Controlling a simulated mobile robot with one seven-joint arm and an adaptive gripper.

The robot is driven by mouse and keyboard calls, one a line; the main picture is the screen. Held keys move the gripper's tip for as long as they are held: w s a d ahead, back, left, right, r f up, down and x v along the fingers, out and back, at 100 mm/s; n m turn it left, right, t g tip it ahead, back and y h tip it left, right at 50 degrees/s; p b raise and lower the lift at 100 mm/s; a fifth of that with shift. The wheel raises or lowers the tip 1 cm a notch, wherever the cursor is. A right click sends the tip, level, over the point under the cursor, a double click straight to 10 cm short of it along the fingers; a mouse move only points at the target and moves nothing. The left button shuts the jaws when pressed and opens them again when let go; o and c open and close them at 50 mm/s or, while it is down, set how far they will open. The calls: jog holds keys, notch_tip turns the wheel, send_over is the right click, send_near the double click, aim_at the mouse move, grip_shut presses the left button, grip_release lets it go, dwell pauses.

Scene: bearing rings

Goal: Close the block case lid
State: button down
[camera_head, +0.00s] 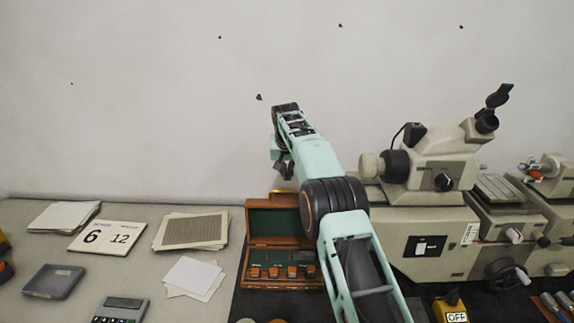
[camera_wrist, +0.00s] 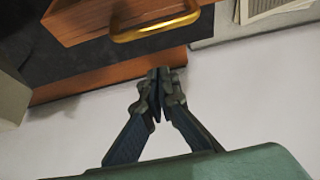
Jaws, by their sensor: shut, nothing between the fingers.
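The wooden block case (camera_head: 283,282) stands open in the head view, its lid (camera_head: 272,222) raised upright at the back and showing a green lining. Several small blocks sit in a row in its base. My gripper (camera_head: 286,172) is above and slightly behind the lid's top edge, apart from it. In the wrist view, my gripper (camera_wrist: 159,74) has its fingertips together with nothing between them. A brass handle (camera_wrist: 158,30) on the wooden lid (camera_wrist: 90,18) lies beyond the fingertips. My forearm hides the right side of the case in the head view.
A microscope-like machine (camera_head: 430,230) stands close to the right of the arm. Paper sheets (camera_head: 190,231), a calendar card (camera_head: 107,237), a grey tray (camera_head: 53,281) and a calculator (camera_head: 120,308) lie to the left. The white wall (camera_head: 140,110) is behind.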

jog(key=shift+s+f+b, duration=0.3)
jog(key=shift+s+f, duration=0.1)
jog(key=shift+s, duration=0.45)
jog(key=shift+s+f+b, duration=0.25)
jog(key=shift+s+f, duration=0.1)
jog(key=shift+s, duration=0.5)
jog(key=shift+s+f+b, duration=0.15)
jog(key=shift+b, duration=0.35)
